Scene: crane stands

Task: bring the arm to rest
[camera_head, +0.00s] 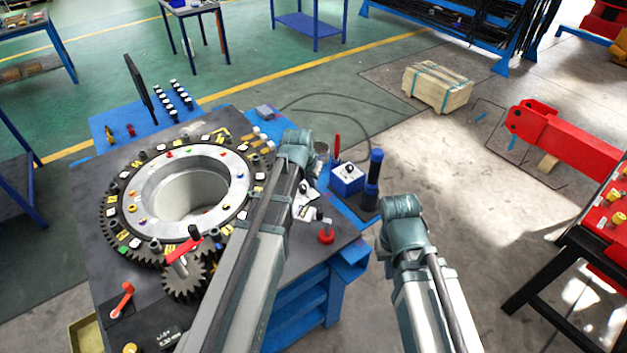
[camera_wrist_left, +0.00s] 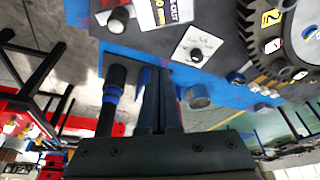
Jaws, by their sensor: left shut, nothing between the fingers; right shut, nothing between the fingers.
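My left arm (camera_head: 245,265) reaches up the middle of the head view, across the right part of the workbench. Its bent joint (camera_head: 297,145) is over the bench's far right part, and its gripper is not clearly visible there. In the left wrist view my left gripper (camera_wrist_left: 163,75) is shut and empty, its two fingers side by side. A black and blue cylinder (camera_wrist_left: 110,95) appears to its left and a grey can (camera_wrist_left: 196,97) to its right. My right arm (camera_head: 405,225) rises at the lower right of the head view, over the floor beside the bench. Its gripper is out of sight.
A large toothed ring (camera_head: 130,215) covers the bench's left part, with a small gear (camera_head: 183,280) before it. A blue box with a knob (camera_head: 347,180) and the black and blue cylinder (camera_head: 373,175) stand at the right edge. A red beam (camera_head: 565,140) and wooden crate (camera_head: 437,88) lie beyond.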

